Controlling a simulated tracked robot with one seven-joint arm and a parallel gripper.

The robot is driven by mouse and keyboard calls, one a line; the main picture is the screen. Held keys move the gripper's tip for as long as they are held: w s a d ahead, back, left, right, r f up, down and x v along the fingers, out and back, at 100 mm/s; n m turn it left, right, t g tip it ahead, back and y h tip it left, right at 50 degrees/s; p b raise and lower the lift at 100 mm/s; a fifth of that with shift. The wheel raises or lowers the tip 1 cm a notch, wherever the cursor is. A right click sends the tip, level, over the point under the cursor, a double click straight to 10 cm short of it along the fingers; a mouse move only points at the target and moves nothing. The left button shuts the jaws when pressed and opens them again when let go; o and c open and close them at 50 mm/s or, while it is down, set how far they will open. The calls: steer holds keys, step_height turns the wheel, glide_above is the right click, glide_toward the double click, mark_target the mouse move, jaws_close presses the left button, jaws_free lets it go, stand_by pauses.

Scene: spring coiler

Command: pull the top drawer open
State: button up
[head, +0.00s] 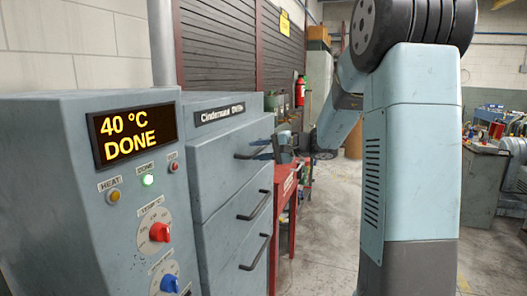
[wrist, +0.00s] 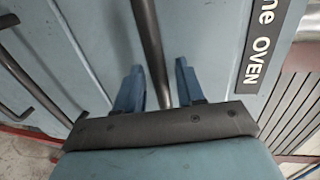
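The top drawer (head: 222,165) is the uppermost of the drawers in the grey-blue oven cabinet, and its front looks flush with the cabinet. Its dark bar handle (head: 242,156) is partly hidden by my gripper (head: 262,150) in the head view. In the wrist view the handle (wrist: 149,40) runs between the two blue fingers of my gripper (wrist: 158,84). The fingers are apart, one on each side of the bar, with visible gaps. I cannot tell how deep the bar sits between them.
Two lower drawers have similar dark handles (head: 256,204). The control panel (head: 125,200) at left shows "40 °C DONE" with a lit green lamp (head: 147,180). A red workbench (head: 285,185) stands just behind the cabinet. The floor (head: 325,225) right of the drawers is clear.

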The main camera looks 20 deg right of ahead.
jaws_close()
steer(key=shift+f, duration=0.1)
stand_by(0.3)
